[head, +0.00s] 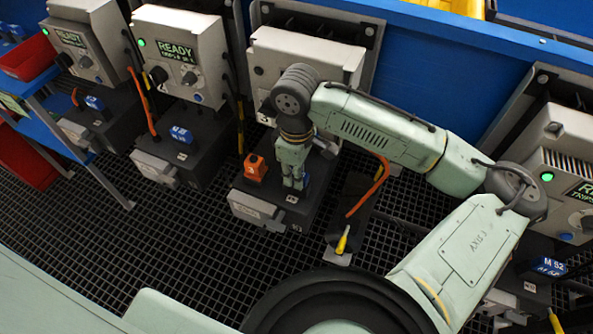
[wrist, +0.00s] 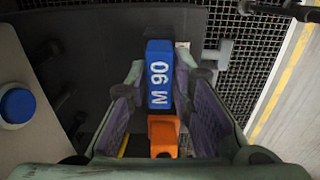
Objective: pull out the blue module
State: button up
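The blue module (wrist: 159,60), marked in white with what looks like M 90, sits on a dark base between the fingers of my gripper (wrist: 162,80) in the wrist view. The fingers stand on either side of it with narrow gaps visible, so my gripper looks open around it; contact is hard to judge. In the head view my gripper (head: 293,182) points down at the dark base (head: 270,205) and hides most of the blue module. An orange block (head: 255,168) stands on the same base, left of my gripper; it also shows below the module in the wrist view (wrist: 163,135).
Other blue modules sit on neighbouring stations at left (head: 181,134) and right (head: 545,267). A grey control box (head: 305,55) stands behind my gripper. An orange cable (head: 370,190) and a yellow handle (head: 343,240) are to its right. Black grating (head: 160,240) covers the floor.

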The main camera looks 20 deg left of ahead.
grip_shut()
jog(key=shift+r, duration=0.15)
jog(key=shift+r+p, duration=1.2)
jog(key=shift+r, duration=0.1)
jog(key=shift+r, duration=0.2)
jog(key=shift+r+p, duration=0.4)
jog(key=shift+r, duration=0.55)
jog(key=shift+r, duration=2.05)
